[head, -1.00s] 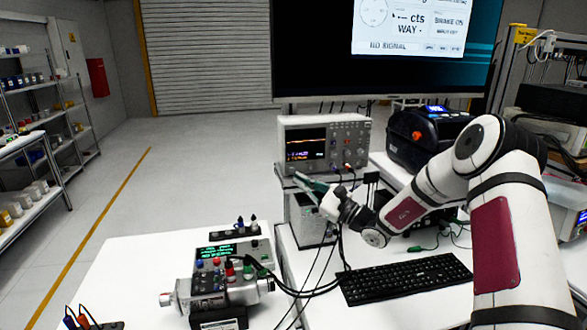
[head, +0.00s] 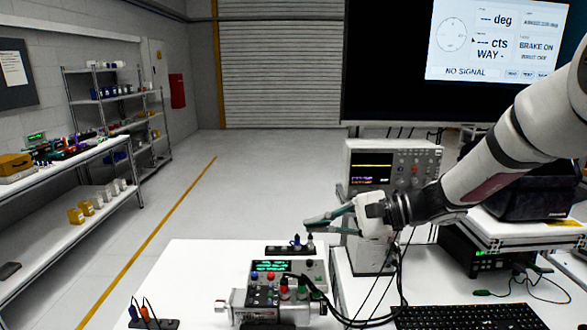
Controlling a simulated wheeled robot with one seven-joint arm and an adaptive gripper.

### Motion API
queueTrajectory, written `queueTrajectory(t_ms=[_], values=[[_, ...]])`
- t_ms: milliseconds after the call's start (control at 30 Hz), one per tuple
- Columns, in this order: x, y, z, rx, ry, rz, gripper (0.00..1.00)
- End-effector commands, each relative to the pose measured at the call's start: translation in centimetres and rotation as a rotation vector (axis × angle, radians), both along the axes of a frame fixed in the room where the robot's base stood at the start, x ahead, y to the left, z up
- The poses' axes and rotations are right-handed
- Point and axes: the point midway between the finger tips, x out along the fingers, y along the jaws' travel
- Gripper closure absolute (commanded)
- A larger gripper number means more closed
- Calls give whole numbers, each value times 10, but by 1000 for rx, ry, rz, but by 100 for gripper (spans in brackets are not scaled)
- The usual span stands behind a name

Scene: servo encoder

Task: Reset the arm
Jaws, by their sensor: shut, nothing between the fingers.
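My arm (head: 520,140) reaches in from the right edge in the head view, bent down and to the left. My gripper (head: 312,223) points left, in front of the oscilloscope (head: 390,165) and above the back of the white table. Its greenish fingers are shut with nothing held. The gripper is apart from the servo and encoder unit (head: 280,290), which sits lower on the table with a lit green display and red and green plugs. Dark cables run from this unit up past the gripper.
A keyboard (head: 468,317) lies at the lower right. A large monitor (head: 390,75) shows "NO SIGNAL" and "BRAKE ON". A small holder with probes (head: 152,323) is at the lower left. Shelves (head: 115,100) stand along the left wall. The floor between is clear.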

Motion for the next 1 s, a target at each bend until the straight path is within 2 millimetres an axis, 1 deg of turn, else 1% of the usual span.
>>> queueTrajectory(t_ms=[33, 133, 233, 367, 500, 667, 800, 900, 1000], values=[[-19, 6, 5, -76, -26, 44, 100], [-54, 8, 7, -228, -68, 123, 100], [-88, 4, 9, -379, -117, 191, 100], [-127, -8, 12, -571, -188, 265, 100], [-165, -29, 16, -771, -275, 325, 100], [-203, -59, 24, -986, -386, 374, 100], [-230, -87, 32, -1162, -492, 396, 100], [-245, -106, 38, -1269, -562, 402, 100], [-256, -121, 42, -1350, -619, 404, 100]])
